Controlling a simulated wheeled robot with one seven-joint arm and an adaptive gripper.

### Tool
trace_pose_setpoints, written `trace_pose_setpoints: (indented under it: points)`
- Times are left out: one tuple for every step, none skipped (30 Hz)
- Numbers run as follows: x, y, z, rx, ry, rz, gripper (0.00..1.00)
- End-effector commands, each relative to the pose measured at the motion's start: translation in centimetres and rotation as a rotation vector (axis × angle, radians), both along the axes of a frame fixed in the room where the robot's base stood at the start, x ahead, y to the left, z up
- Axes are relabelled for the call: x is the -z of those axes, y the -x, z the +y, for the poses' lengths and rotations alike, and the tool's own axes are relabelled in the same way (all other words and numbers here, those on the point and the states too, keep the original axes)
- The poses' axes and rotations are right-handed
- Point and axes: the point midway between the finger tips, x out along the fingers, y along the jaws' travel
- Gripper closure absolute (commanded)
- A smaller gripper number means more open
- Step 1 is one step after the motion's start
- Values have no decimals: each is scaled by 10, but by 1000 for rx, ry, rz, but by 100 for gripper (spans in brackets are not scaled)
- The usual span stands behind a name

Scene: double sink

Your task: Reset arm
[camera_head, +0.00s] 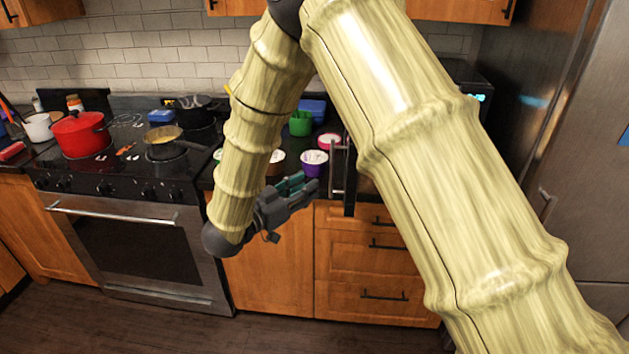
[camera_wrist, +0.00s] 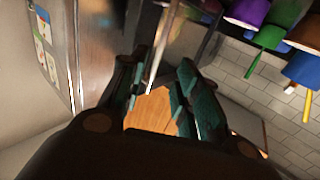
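My arm, with a pale bamboo-like surface, crosses the head view from the lower right up to the top and bends down to the left. My gripper (camera_head: 300,187) hangs at its end, in front of the counter's edge between the stove and a dark upright panel. In the wrist view my gripper (camera_wrist: 160,98) has its two teal-padded fingers apart, with only wooden cabinet front behind the gap. It holds nothing that I can see.
A dark panel (camera_head: 349,185) with a metal handle (camera_head: 334,166) stands just right of my gripper. Cups, including a purple one (camera_head: 313,165) and a green one (camera_head: 300,124), stand on the counter behind. The stove holds a red pot (camera_head: 80,134) and a pan (camera_head: 165,143). The floor in front is clear.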

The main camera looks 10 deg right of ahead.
Motion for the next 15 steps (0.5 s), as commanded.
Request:
trace_pose_setpoints:
  points:
    - [0,3,4,0,1,-1,68]
    - [0,4,6,0,1,-1,68]
    - [0,6,8,-1,1,-1,68]
    - [0,6,10,-1,1,-1,68]
    - [0,7,11,-1,0,-1,68]
    - [0,8,12,-1,0,-1,68]
    - [0,8,12,-1,0,-1,68]
    - [0,8,12,-1,0,-1,68]
    - [0,8,12,0,0,-1,68]
    - [0,8,12,0,1,-1,68]
    - [0,8,12,0,0,-1,68]
    - [0,8,12,0,1,-1,68]
    - [0,8,12,0,1,-1,68]
    - [0,8,12,0,1,-1,68]
    - [0,8,12,0,0,0,68]
